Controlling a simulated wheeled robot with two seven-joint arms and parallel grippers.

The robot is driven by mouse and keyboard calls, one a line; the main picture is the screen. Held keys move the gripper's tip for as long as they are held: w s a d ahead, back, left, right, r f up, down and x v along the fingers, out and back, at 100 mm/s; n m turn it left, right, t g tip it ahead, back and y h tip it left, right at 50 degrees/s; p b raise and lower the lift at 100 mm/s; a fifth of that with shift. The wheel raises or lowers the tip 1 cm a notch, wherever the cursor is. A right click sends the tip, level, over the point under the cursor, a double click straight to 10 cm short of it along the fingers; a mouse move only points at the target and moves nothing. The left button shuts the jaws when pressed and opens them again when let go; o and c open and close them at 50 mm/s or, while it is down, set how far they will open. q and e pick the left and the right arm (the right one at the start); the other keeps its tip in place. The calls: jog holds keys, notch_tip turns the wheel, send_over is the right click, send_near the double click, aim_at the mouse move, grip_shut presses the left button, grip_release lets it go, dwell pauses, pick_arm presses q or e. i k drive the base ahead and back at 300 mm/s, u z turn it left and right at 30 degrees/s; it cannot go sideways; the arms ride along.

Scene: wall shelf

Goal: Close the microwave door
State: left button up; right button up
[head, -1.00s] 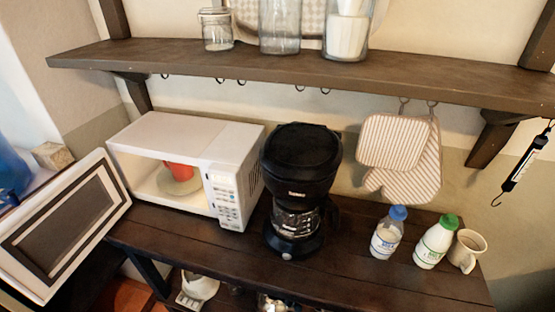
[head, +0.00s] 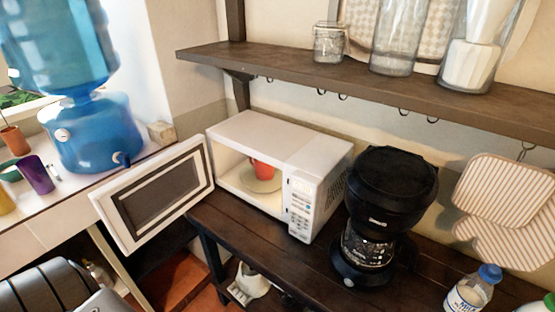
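The white microwave (head: 268,140) stands on the dark wooden table, left of the coffee maker. Its door (head: 155,196) is wide open. It swings out to the left from the microwave's left side and hangs past the table's left end. Inside the lit cavity a red cup (head: 263,170) stands on a light round plate (head: 261,181). The control panel (head: 301,207) is on the right of the front. Neither of my grippers is in view.
A black coffee maker (head: 387,208) stands close to the microwave's right side. A wooden shelf (head: 370,82) with jars runs above. A counter at left holds a blue water dispenser (head: 90,130) and cups. The table (head: 255,235) is bare before the microwave.

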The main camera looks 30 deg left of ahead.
aim_at(155, 206)
jog(key=z, duration=1)
jog(key=k, duration=0.95)
jog(key=u, duration=1.4)
